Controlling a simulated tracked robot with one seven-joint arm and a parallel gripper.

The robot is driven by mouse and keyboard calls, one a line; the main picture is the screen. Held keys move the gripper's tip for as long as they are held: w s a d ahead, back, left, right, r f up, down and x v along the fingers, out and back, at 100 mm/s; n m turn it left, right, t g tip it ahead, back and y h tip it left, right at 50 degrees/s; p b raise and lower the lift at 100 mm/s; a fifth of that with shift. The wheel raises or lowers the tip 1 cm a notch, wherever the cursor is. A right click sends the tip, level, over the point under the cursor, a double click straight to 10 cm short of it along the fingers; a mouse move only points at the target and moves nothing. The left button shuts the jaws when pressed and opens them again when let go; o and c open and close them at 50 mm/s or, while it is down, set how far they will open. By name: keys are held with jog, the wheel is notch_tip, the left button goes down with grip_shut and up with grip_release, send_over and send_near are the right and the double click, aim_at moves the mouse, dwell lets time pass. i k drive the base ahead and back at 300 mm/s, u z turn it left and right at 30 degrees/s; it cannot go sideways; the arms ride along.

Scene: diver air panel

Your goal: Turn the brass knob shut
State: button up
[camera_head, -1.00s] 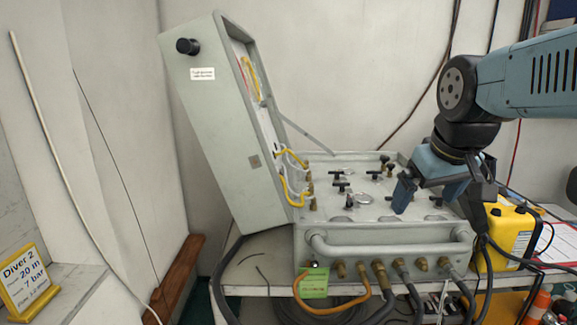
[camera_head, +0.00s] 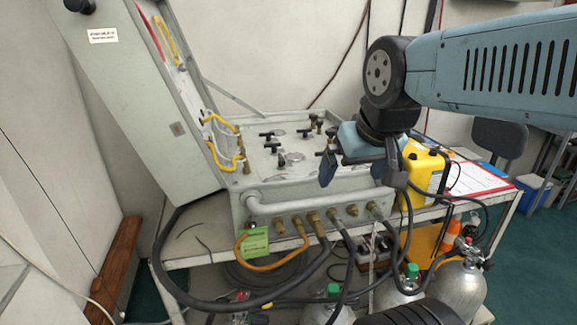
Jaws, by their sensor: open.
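The grey air panel case (camera_head: 300,190) stands on a table with its lid (camera_head: 140,100) tilted up at the left. Several brass fittings (camera_head: 314,219) line its front face below a grey rail; some have hoses on them. I cannot tell which one is the brass knob. More small brass parts (camera_head: 246,166) sit at the left of the panel top, beside black-handled valves (camera_head: 273,146). I see nothing between the fingers.
A yellow box (camera_head: 424,172) stands close right of my gripper, with a red-edged paper sheet (camera_head: 478,178) beyond. A green tag (camera_head: 255,241) hangs at the case front. Hoses (camera_head: 215,303) loop below, near grey cylinders (camera_head: 462,280). A wooden block (camera_head: 118,265) lies at left.

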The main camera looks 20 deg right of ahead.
aim_at(279, 228)
jog(key=z, duration=0.05)
jog(key=k, duration=0.5)
jog(key=z, duration=1.5)
jog(key=k, duration=0.65)
jog(key=u, duration=0.45)
